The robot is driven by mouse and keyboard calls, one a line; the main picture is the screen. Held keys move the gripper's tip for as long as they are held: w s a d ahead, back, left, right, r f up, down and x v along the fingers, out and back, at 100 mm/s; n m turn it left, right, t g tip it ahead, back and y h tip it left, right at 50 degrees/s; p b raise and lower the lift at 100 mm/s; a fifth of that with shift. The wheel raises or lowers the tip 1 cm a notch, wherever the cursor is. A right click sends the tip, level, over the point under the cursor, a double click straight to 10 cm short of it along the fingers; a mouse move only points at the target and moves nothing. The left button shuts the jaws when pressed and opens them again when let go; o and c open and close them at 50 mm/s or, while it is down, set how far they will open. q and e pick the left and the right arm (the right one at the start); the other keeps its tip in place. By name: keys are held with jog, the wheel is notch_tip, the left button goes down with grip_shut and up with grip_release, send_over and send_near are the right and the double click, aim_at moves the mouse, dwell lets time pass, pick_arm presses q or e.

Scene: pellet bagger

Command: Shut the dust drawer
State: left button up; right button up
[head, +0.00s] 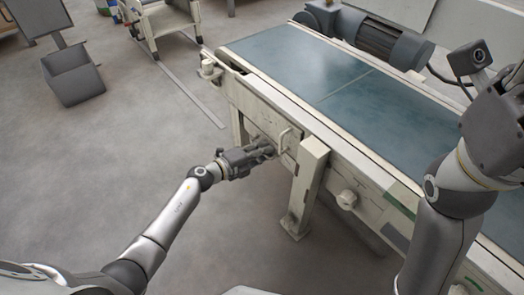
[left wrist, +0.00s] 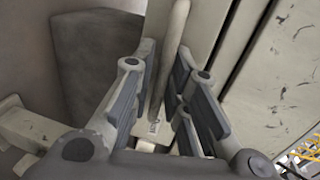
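The dust drawer's front (head: 264,134) is a pale, worn panel low in the near side of the conveyor frame. Its upright bar handle (head: 284,140) stands out from the panel; how far the drawer is open is hard to tell. My left gripper (head: 268,150) is at the handle. In the left wrist view, the handle (left wrist: 171,58) runs between the left gripper's fingers (left wrist: 160,100), which are apart and not clamped on it. My right gripper's dark body (head: 495,125) shows at the right edge, above the belt; its fingers cannot be made out.
A pale frame leg (head: 306,188) stands just right of the handle. A grey bin (head: 74,78) stands far left. The floor (head: 130,170) left of the conveyor is clear.

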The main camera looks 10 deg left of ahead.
pick_arm(q)
jog(key=shift+r, duration=0.1)
jog(key=v, duration=1.2)
